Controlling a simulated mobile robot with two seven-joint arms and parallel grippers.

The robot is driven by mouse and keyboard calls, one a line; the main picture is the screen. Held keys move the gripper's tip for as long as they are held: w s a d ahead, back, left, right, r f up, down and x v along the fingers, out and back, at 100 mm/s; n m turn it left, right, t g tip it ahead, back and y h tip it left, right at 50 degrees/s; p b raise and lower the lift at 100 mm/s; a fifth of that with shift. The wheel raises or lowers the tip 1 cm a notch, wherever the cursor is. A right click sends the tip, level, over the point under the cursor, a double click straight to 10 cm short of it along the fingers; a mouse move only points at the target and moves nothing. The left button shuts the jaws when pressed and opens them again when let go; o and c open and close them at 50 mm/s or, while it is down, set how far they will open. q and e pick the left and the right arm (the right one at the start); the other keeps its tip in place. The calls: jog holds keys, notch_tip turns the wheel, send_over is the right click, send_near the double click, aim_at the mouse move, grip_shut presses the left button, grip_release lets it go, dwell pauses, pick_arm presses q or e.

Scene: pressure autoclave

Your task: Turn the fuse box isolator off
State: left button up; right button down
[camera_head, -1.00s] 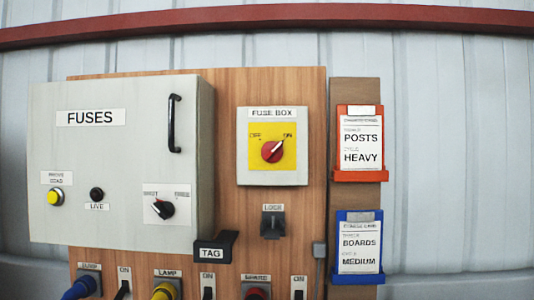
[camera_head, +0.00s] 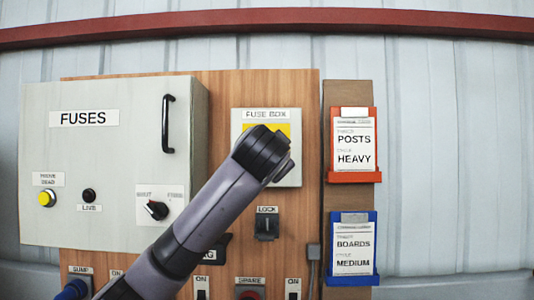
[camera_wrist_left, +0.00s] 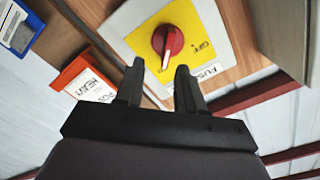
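The fuse box isolator is a pale box (camera_head: 294,150) with a yellow plate and a FUSE BOX label. In the head view my left arm covers its red knob and most of the plate. The left wrist view shows the red knob (camera_wrist_left: 172,38) on the yellow plate, with the OFF mark to its right. The knob's white pointer aims down in that view, away from OFF. My left gripper (camera_wrist_left: 159,72) is open, its two fingers apart and empty, just short of the knob as pictured; I cannot tell whether they touch anything. My right gripper is out of view.
A grey FUSES cabinet (camera_head: 100,190) with a black handle stands left of the isolator. A black LOCK switch (camera_head: 267,226) is below. An orange card holder (camera_head: 354,177) and a blue one (camera_head: 354,280) hang to the right. Switches and sockets line the bottom.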

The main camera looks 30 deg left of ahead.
pick_arm(q)
jog(key=p+x, duration=0.2)
jog(key=x, duration=0.5)
jog(key=shift+s+a+r+p, duration=0.2)
jog(key=shift+a+r+p, duration=0.05)
jog(key=shift+r+p, duration=0.2)
grip_shut()
